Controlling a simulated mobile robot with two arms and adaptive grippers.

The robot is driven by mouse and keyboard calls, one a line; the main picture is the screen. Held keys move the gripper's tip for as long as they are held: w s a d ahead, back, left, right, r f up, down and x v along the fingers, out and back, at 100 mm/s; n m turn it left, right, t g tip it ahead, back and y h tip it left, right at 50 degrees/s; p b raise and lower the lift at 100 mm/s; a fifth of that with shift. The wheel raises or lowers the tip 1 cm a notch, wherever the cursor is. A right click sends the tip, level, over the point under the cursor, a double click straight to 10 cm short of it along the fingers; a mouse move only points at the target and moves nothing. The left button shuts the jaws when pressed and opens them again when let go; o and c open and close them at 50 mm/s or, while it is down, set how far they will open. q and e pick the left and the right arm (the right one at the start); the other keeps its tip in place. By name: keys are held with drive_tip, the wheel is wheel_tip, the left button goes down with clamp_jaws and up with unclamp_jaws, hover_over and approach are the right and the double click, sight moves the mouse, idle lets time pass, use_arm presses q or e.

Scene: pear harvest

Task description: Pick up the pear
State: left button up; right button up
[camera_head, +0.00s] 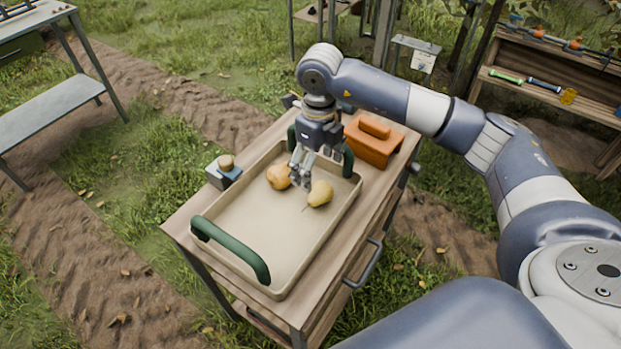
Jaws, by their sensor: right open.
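Two pears lie in a beige tray (232,221) with green handles on a wooden cart. One pear (278,176) is orange-tan and lies on the left. The other pear (320,193) is yellow and lies on the right, its stem end pointing down toward the front. My right gripper (299,178) points down over the tray, with its open fingers between the two pears. Whether the fingers touch either pear is hard to tell. The gripper hides part of the tray's back side. My left gripper is not in view.
An orange box with a handle (372,147) stands on the cart behind the tray. A small grey block with a tan top (223,172) stands left of the tray. The tray's front half is clear. A metal table (50,105) is at the far left, and a wooden shelf with tools (548,95) at the back right.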

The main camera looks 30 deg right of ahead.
sight(319, 188)
drive_tip(key=f, duration=0.2)
drive_tip(key=s+f+p, duration=0.1)
drive_tip(key=f, duration=0.1)
drive_tip(key=shift+f, duration=0.4)
drive_tip(key=f, duration=0.1)
drive_tip(key=f+p, duration=0.1)
drive_tip(key=f, duration=0.1)
drive_tip(key=w+f+p, duration=0.1)
drive_tip(key=shift+d+f, duration=0.2)
drive_tip(key=shift+d, duration=0.05)
drive_tip(key=shift+f, duration=0.45)
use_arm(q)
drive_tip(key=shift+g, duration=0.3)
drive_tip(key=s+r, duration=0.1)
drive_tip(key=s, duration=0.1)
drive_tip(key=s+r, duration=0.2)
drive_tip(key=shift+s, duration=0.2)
use_arm(e)
drive_tip(key=c, duration=1.2)
